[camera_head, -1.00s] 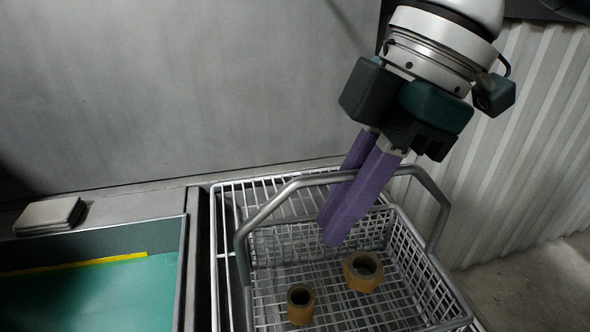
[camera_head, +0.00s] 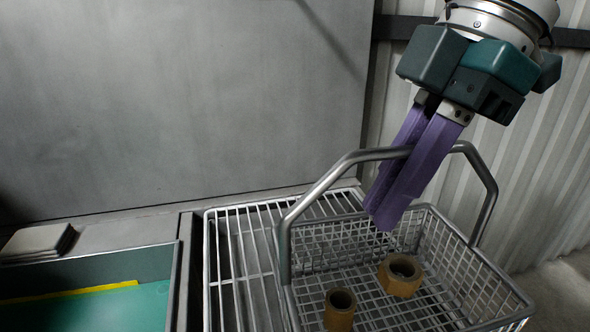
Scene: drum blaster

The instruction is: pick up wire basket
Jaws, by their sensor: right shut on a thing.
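The wire basket (camera_head: 372,262) is grey metal mesh with a raised bent-tube handle, and it holds two brown ring-shaped parts, one at the front (camera_head: 340,308) and one farther right (camera_head: 401,275). My right gripper (camera_head: 384,214) comes down from the upper right. Its purple fingers are shut on the top bar of the basket's handle (camera_head: 331,176), with the tips reaching below the bar. The basket's front edge is cut off by the frame. My left gripper does not show.
A wire rack (camera_head: 238,250) lies under and left of the basket. A teal-floored tray (camera_head: 110,308) with a yellow strip is at the lower left, with grey flat pieces (camera_head: 38,242) behind it. A grey panel (camera_head: 180,100) and a corrugated wall (camera_head: 545,160) close off the back and right.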

